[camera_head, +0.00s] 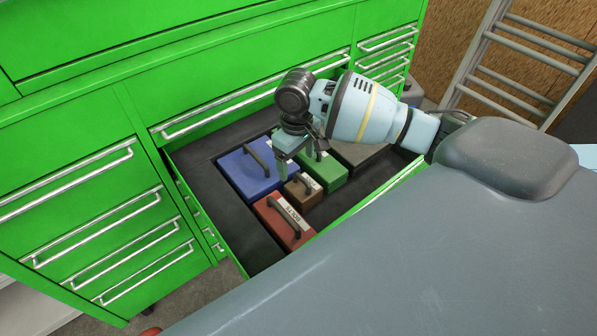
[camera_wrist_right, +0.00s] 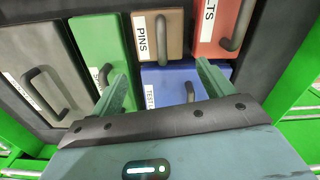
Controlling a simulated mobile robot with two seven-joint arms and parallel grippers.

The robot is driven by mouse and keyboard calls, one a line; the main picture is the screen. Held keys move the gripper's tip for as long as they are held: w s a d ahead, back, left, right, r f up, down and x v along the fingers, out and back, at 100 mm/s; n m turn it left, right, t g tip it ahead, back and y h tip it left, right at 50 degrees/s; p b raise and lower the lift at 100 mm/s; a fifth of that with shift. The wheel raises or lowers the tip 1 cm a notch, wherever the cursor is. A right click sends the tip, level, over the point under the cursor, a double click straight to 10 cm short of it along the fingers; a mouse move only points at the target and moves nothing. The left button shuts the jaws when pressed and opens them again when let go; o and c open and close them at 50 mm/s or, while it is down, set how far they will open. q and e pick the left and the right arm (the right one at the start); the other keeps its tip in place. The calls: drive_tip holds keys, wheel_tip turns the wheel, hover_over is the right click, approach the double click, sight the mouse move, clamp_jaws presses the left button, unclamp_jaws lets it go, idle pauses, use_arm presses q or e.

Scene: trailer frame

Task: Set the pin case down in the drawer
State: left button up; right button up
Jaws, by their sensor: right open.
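The pin case, a small brown box with a dark handle and a label, sits in the open drawer among the other cases; it shows in the head view (camera_head: 293,190). In the right wrist view the brown case (camera_wrist_right: 173,24) has a readable "PINS" label, and its handle is free of the fingers. My right gripper (camera_head: 299,166) is open and empty just above the cases. In the right wrist view its two spread fingers (camera_wrist_right: 162,76) point toward the brown case, with the blue case partly below them. My left gripper is not in view.
The green cabinet's drawer (camera_head: 200,163) is pulled out. It also holds a blue case (camera_head: 240,175), a green case (camera_head: 330,176), a red case (camera_head: 273,222) and a grey case (camera_head: 362,152). Bare drawer floor shows at the left. A ladder (camera_head: 480,60) leans at the upper right.

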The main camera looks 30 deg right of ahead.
wheel_tip(320, 180, up, 5)
drive_tip(key=shift+r, duration=0.1)
idle(0.7)
